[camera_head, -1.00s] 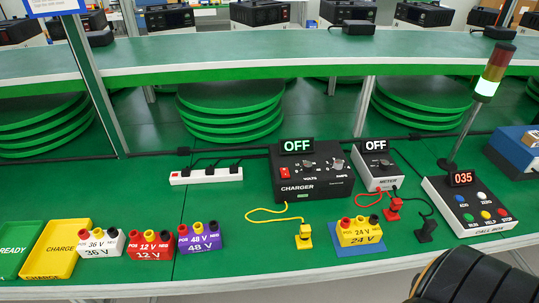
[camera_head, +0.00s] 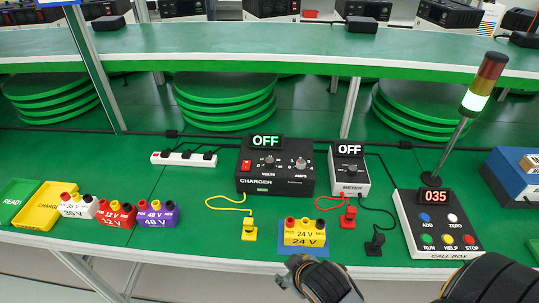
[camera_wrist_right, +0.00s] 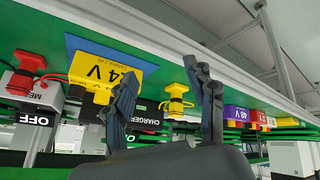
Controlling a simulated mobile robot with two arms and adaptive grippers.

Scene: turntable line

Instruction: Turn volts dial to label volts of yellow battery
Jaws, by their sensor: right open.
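The black charger (camera_head: 275,178) stands on the green bench with its display reading OFF. Its volts dial (camera_head: 269,160) is the left of two silver knobs; the pointer's setting is too small to read. The yellow battery (camera_head: 305,239), labelled 24 V, sits on a blue mat (camera_head: 287,249) at the front edge. It also shows, upside down, in the right wrist view (camera_wrist_right: 112,64). My right gripper (camera_wrist_right: 160,88) is open and empty, its fingers apart below the bench's front edge in the head view, nearer me than the yellow battery. My left gripper is out of view.
Yellow (camera_head: 250,230), red (camera_head: 348,218) and black (camera_head: 375,243) plugs on leads stand around the yellow battery. The meter (camera_head: 349,175) reads OFF beside the charger. A call box (camera_head: 436,226) is at right. White, red and purple (camera_head: 158,216) batteries stand at left.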

